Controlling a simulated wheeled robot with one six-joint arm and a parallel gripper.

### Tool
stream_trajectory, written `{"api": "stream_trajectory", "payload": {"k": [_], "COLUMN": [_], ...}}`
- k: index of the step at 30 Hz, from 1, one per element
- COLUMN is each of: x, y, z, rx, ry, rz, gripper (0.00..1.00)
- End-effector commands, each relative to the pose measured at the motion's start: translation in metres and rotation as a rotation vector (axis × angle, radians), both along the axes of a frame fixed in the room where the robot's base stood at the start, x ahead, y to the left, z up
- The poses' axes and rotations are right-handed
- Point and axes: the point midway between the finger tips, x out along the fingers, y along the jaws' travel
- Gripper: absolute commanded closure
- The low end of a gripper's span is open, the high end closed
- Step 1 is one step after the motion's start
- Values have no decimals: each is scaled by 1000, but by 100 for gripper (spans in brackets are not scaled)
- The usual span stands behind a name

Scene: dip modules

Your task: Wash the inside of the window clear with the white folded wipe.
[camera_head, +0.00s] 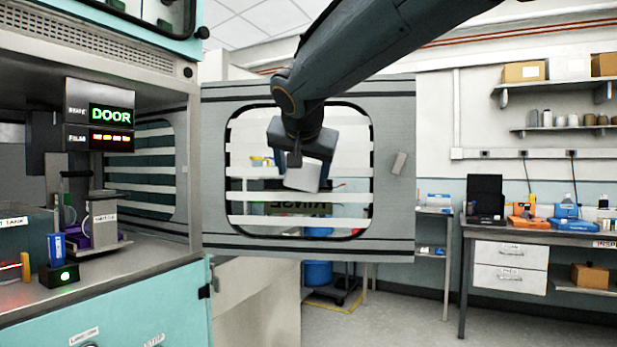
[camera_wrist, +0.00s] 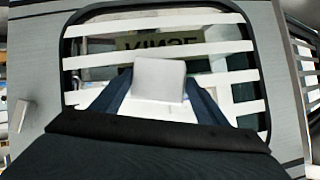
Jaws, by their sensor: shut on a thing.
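The white folded wipe (camera_head: 303,175) is held in my gripper (camera_head: 294,157), in front of the window (camera_head: 250,210). The window is a rounded, dark-framed pane in a grey door (camera_head: 394,210) that stands swung open. Several white horizontal bands cross the pane, with clear glass between them. In the wrist view, the wipe (camera_wrist: 158,78) is a pale square between the two dark fingers, near the middle of the window (camera_wrist: 90,48). Whether it touches the glass, I cannot tell. My arm and the wipe hide part of the pane.
The door's handle (camera_head: 399,163) is on its right side. At left is the cabinet with a lit DOOR display (camera_head: 111,116), a tank (camera_head: 22,240) and a small blue item (camera_head: 57,250).

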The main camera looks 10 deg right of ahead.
Motion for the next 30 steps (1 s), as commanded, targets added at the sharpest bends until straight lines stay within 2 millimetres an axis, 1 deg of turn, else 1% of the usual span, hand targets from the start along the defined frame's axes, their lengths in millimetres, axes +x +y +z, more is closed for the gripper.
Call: {"api": "stream_trajectory", "payload": {"k": [4,13,24,30], "x": [6,9,16,17], "y": [12,22,49,53], "z": [-2,-1,-1,0], "rx": [0,0,-1,0], "ry": [-2,-2,-1,-1], "rz": [2,3,2,1], "gripper": [68,68,68,68]}}
